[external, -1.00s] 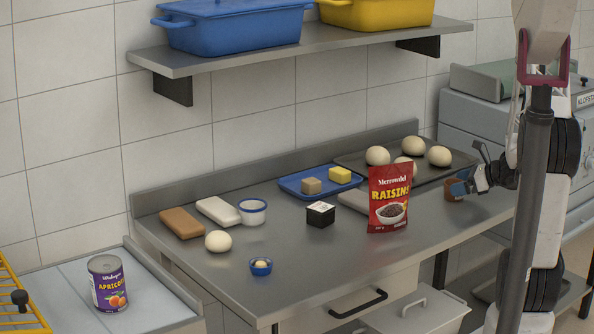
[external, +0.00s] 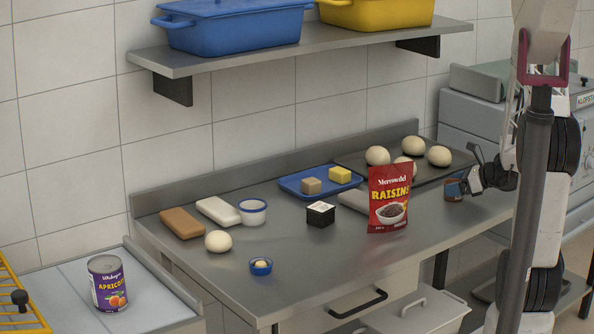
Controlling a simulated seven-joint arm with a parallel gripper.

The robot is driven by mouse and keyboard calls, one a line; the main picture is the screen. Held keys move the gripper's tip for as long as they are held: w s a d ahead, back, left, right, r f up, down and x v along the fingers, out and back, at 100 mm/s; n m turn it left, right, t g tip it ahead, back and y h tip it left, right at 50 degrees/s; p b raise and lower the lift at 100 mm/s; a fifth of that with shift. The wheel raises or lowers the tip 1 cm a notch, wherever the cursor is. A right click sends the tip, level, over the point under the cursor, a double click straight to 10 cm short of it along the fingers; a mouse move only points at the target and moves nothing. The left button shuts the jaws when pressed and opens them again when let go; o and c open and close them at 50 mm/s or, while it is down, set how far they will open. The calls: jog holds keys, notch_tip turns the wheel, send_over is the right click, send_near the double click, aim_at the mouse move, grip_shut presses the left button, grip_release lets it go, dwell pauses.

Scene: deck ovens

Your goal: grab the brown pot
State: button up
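The brown pot (external: 450,196) is a small brown vessel on the steel worktop, right of the red raisins bag. My gripper (external: 463,174) is at the pot, reaching in from the right. One finger points up above and behind the pot, and the other, with a bluish pad, overlaps the pot's near side. The fingers look spread apart. Part of the pot is hidden behind the finger, and whether the pad touches it cannot be told.
The raisins bag (external: 389,198) stands close left of the pot. Dough balls (external: 438,156) lie on a dark tray (external: 350,161) behind. A black box (external: 320,214), a blue tray (external: 290,184) and a small blue bowl (external: 261,267) are further left. The front middle worktop is clear.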

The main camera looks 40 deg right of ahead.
jog(key=c, duration=0.7)
jog(key=shift+r, duration=0.2)
jog(key=shift+r, duration=1.3)
jog(key=shift+s+a+r, duration=0.1)
jog(key=shift+s+r, duration=0.1)
jog(key=shift+r, duration=0.15)
jog(key=s+a, duration=0.2)
jog(key=s, duration=0.2)
jog(key=s+a+r, duration=0.1)
jog(key=s+a, duration=0.2)
jog(key=s, duration=0.2)
jog(key=s+a, duration=0.2)
jog(key=s, duration=0.2)
jog(key=shift+s+a+r, duration=0.15)
jog(key=shift+s+a, duration=0.1)
jog(key=shift+s, duration=0.05)
